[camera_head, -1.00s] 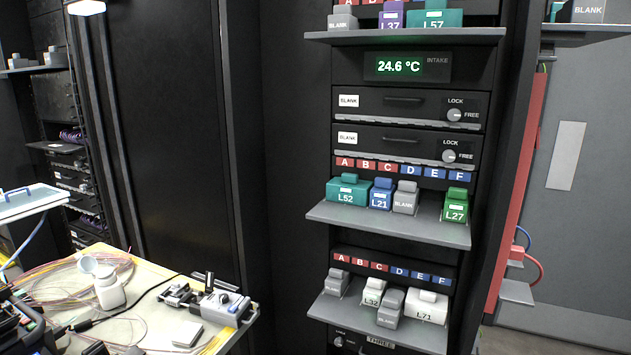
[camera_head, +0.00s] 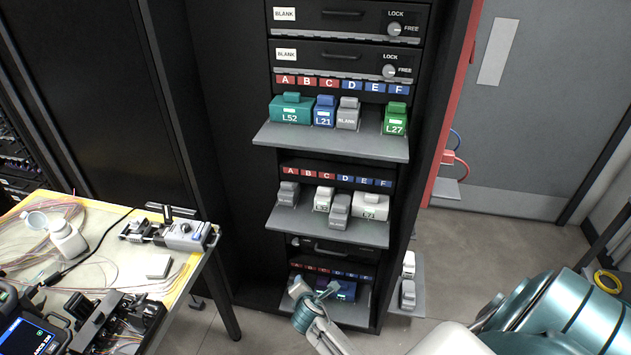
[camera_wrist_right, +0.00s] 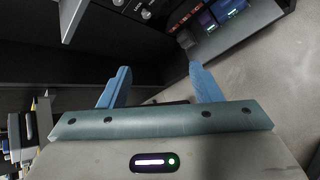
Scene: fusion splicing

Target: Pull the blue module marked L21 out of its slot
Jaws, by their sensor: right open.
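The blue module L21 (camera_head: 324,113) sits upright in the upper module shelf (camera_head: 330,142), between the wide teal module L52 (camera_head: 291,110) and a grey blank (camera_head: 348,115). My right gripper (camera_head: 316,288) is low in the head view, well below L21, in front of the lowest shelf. It is open and empty. In the right wrist view its two blue fingers (camera_wrist_right: 160,85) stand apart with nothing between them. L21 cannot be made out in that view. My left gripper is not in view.
A green module L27 (camera_head: 395,118) stands further right on the upper shelf. The middle shelf (camera_head: 325,224) juts out above my right gripper and carries grey and white modules. A dark blue module (camera_head: 340,291) is on the lowest shelf. A cluttered worktable (camera_head: 120,262) stands left.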

